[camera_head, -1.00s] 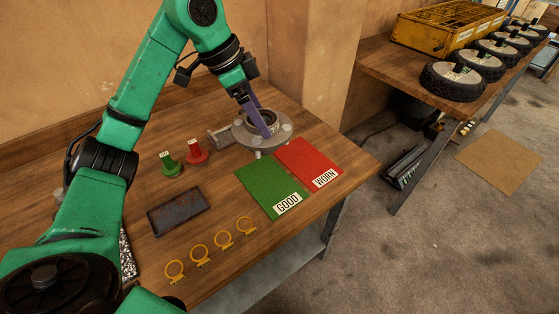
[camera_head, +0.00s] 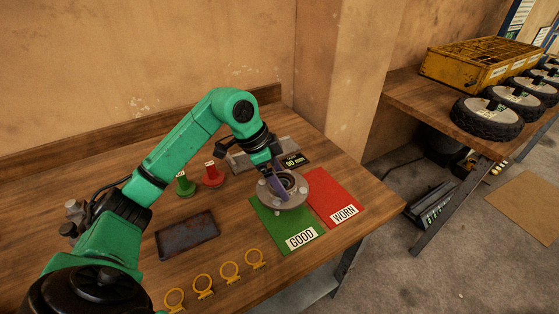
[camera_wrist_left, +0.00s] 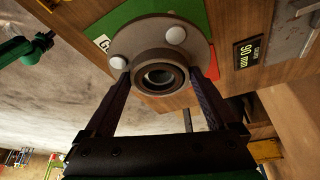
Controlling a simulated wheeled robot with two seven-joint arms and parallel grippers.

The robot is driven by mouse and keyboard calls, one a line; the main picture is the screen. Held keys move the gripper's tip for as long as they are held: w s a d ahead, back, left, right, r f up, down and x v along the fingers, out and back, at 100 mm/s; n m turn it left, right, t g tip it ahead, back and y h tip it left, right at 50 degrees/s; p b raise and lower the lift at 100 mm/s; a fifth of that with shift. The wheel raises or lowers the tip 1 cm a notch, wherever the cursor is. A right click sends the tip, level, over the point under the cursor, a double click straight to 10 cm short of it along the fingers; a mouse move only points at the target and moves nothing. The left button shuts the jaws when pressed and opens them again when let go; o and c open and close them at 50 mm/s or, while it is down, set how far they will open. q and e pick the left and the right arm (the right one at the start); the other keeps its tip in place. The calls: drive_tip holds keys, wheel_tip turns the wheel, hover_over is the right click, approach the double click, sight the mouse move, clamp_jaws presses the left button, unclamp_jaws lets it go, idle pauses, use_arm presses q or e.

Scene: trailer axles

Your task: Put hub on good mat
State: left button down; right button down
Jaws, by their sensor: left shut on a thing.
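The hub (camera_head: 294,195) is a grey round flange with a raised centre ring and several light studs. My left gripper (camera_head: 281,188) is shut on it by the centre ring. In the left wrist view the two fingers (camera_wrist_left: 160,92) stand on either side of the ring of the hub (camera_wrist_left: 190,52). The hub is over the upper right part of the green GOOD mat (camera_head: 272,230), close to the red WORN mat (camera_head: 335,197). I cannot tell whether it touches the mat.
A grey gauge block with a 90 mm label (camera_head: 293,160) lies behind the hub.

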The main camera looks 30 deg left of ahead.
use_arm(q)
drive_tip(key=shift+f, duration=1.8)
unclamp_jaws()
drive_tip(key=shift+f, duration=0.2)
drive_tip(key=shift+s+d+r, duration=0.1)
drive_tip(key=shift+s, duration=0.05)
drive_tip(key=v, duration=1.2)
drive_tip(key=shift+b, duration=0.4)
